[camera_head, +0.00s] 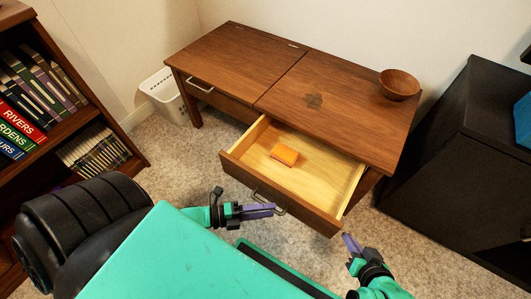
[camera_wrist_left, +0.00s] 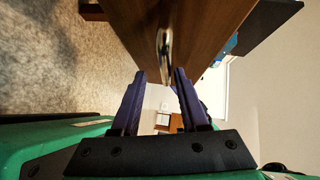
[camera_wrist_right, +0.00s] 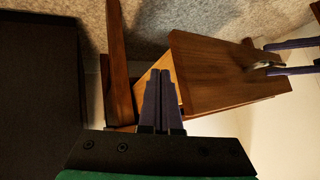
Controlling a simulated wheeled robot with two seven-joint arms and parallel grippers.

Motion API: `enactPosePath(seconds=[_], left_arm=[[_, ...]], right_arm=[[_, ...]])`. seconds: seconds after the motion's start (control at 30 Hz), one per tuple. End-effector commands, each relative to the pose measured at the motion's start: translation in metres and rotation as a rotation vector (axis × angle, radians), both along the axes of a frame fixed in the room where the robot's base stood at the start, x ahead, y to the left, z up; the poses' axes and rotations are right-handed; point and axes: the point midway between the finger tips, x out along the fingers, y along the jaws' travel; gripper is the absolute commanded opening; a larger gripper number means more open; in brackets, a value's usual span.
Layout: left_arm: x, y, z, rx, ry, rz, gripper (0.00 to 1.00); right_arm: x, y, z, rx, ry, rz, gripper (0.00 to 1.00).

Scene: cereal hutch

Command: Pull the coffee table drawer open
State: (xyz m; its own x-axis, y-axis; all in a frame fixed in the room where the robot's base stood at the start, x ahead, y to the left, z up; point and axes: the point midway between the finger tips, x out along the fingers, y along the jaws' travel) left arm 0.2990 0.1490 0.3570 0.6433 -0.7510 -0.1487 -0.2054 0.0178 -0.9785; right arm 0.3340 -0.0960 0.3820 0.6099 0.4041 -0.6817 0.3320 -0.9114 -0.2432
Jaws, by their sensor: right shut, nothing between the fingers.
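The coffee table (camera_head: 245,65) is brown wood, and its right-hand drawer (camera_head: 322,183) is pulled well out, showing a pale inside with an orange block (camera_head: 285,154). The drawer's metal handle (camera_wrist_left: 165,45) is on its front. My left gripper (camera_head: 273,210) is at the drawer front, its purple fingers apart with the handle's near end between the fingertips in the left wrist view (camera_wrist_left: 160,78). It does not look clamped. My right gripper (camera_head: 346,238) is shut and empty, right of the drawer front; the right wrist view shows its fingers (camera_wrist_right: 160,72) together.
A brown bowl (camera_head: 399,84) sits on the table's right end. A black cabinet (camera_head: 465,150) stands close on the right. A bookshelf (camera_head: 70,110) is at left, and a white basket (camera_head: 165,94) is behind the table's left end. Carpet is clear before the left drawer.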

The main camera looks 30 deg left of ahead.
Motion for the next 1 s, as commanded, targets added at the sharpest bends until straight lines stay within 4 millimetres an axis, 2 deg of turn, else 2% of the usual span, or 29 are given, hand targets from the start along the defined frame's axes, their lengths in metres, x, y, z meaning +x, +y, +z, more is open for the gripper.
enactPosePath(seconds=[0.37,0.5,0.63,0.9,1.0], left_arm=[[0.002,0.001,0.003,-0.004,-0.008,0.002,0.44],[-0.002,0.006,0.005,-0.003,-0.007,0.002,0.44],[-0.021,0.026,0.01,-0.002,-0.002,0.002,0.44],[-0.072,0.086,0.019,0.001,-0.001,0.001,0.44],[-0.085,0.1,0.021,0.0,-0.001,0.001,0.44]], right_arm=[[-0.001,0.001,0.0,0.001,0.002,0.001,0.0],[-0.003,-0.001,0.001,-0.009,0.019,0.004,0.0],[-0.004,-0.014,0.01,-0.058,0.076,0.005,0.0],[-0.016,-0.043,0.025,-0.16,0.221,0.001,0.0],[-0.019,-0.048,0.027,-0.177,0.246,0.0,0.0]])
